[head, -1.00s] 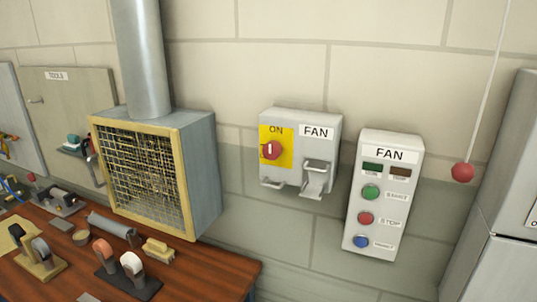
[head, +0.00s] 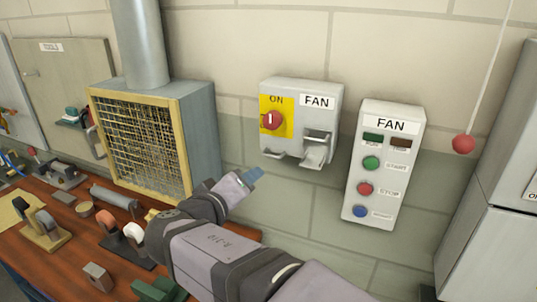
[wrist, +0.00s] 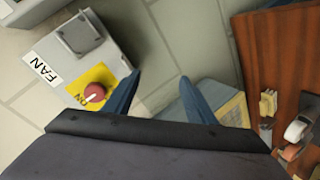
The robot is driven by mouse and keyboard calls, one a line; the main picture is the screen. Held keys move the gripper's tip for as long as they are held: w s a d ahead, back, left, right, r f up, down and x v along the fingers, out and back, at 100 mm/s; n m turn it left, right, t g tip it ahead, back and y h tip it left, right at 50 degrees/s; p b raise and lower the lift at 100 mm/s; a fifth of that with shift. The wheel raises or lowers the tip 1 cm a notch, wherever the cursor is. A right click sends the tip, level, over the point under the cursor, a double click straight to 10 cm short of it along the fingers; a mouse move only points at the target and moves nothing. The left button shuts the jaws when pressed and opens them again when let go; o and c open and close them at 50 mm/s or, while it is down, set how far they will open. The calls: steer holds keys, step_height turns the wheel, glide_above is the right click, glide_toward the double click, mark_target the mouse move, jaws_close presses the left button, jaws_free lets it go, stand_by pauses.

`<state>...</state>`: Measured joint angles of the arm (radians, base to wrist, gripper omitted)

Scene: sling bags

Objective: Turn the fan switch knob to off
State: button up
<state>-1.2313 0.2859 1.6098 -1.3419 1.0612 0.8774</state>
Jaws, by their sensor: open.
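The fan switch box (head: 311,96) is a grey wall box with a yellow plate marked ON and a FAN label. Its red knob (head: 271,120) has a white mark that stands about upright, towards ON. In the wrist view the knob (wrist: 94,93) shows on the yellow plate (wrist: 106,78), left of the fingers. My gripper (head: 255,174) is below the switch box, apart from it. In the wrist view my gripper (wrist: 157,95) has its two blue fingers spread with nothing between them.
A FAN panel (head: 402,112) with start and stop buttons is right of the switch box. A hanging red ball (head: 463,144) is farther right. The mesh-fronted fan housing (head: 203,125) stands left, above a wooden bench (head: 58,238) with several tools.

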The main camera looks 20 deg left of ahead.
mark_target(270, 123)
step_height(270, 123, up, 11)
steer(key=w+d+m+t+h, duration=0.1)
steer(key=m+t, duration=0.3)
steer(key=m, duration=0.7)
steer(key=shift+w+d, duration=0.35)
steer(key=shift+d, duration=0.2)
steer(key=shift+w+f, duration=0.1)
steer(key=w+p, duration=0.4)
steer(key=w, duration=0.1)
steer(key=shift+w, duration=0.2)
steer(key=shift+w+p, duration=0.4)
steer(key=shift+w, duration=0.5)
steer(key=shift+c, duration=0.6)
steer(key=c, duration=0.9)
